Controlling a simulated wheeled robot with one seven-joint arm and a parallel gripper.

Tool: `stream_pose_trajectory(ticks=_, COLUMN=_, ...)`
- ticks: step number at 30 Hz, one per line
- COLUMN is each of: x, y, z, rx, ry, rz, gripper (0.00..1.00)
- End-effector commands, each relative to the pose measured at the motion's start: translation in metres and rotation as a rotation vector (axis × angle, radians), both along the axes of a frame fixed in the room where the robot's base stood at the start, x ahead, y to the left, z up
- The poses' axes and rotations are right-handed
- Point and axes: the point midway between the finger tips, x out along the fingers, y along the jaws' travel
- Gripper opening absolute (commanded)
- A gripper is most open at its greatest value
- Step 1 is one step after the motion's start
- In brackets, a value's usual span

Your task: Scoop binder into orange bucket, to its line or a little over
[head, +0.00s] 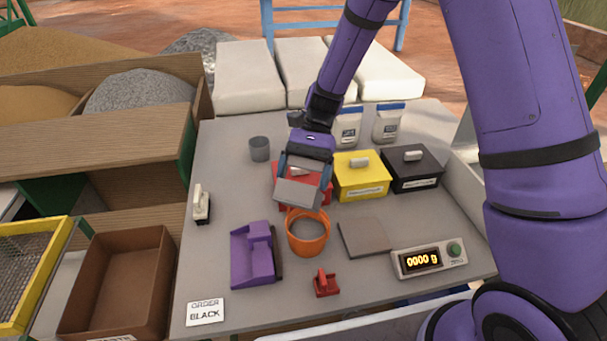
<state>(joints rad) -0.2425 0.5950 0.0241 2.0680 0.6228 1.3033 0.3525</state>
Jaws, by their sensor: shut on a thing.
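The orange bucket (308,247) stands upright on the table, with grey material (307,229) visible inside. Its fill line cannot be made out. My gripper (306,166) is above and just behind the bucket, shut on a grey object that looks like a scoop (298,194). The scoop hangs over the bucket's back rim in the picture; I cannot tell whether they touch or what the scoop holds. A red box (281,178) is partly hidden behind my gripper. I cannot tell which container holds the binder.
A yellow lidded box (361,180) and a black one (412,174) stand right of my gripper. A purple block-like tool (252,258), a grey plate (365,238), a small red piece (326,284) and a scale (428,260) reading 0000 g surround the bucket. A grey cup (259,149) stands behind.

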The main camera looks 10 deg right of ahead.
Motion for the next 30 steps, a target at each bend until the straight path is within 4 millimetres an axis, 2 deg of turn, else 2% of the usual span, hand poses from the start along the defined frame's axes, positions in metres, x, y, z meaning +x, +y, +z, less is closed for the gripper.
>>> stream_pose_trajectory(ticks=16, x=0.0, y=0.001, z=0.003, rx=-0.016, ry=-0.033, rz=0.002, gripper=0.42)
stream_pose_trajectory(ticks=30, x=-0.002, y=0.002, z=0.031, rx=-0.268, ry=-0.477, rz=0.006, gripper=0.42)
